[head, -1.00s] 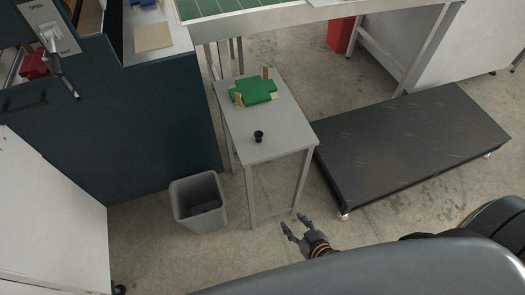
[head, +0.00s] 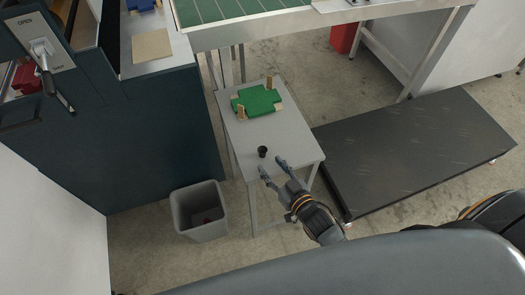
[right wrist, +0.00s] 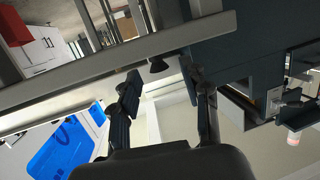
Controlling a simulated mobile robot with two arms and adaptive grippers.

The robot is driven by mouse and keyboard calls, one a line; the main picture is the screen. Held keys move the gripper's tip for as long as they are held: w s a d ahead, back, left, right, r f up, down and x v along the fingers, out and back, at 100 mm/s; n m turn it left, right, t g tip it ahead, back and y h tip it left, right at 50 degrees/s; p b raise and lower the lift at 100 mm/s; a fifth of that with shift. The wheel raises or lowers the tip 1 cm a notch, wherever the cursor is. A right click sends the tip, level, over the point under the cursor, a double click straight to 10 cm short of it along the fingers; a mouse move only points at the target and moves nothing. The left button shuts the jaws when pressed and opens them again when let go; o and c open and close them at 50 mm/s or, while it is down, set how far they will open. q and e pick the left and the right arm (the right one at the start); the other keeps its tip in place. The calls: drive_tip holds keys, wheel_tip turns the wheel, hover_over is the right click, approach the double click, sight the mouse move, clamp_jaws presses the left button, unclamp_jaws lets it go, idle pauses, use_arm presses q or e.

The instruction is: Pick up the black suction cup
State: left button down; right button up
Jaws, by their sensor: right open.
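The black suction cup (head: 262,151) stands on the small grey table (head: 285,140), near its front edge. It also shows in the right wrist view (right wrist: 158,65), ahead of the fingers. My right gripper (head: 271,166) is open and empty at the table's front edge, just in front of the cup and apart from it. Its two open fingers also show in the right wrist view (right wrist: 165,85), with the cup beyond them and roughly between their tips. My left gripper is not in view.
A green piece with wooden blocks (head: 258,101) lies at the back of the small table. A grey bin (head: 199,211) stands on the floor at left front. A dark low platform (head: 415,150) is at right. A dark machine cabinet (head: 120,130) stands at left.

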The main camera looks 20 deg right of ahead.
sight(264, 155)
drive_tip(key=x, duration=0.5)
drive_tip(key=shift+d+f, duration=0.1)
drive_tip(key=shift+d, duration=0.2)
drive_tip(key=c, duration=0.8)
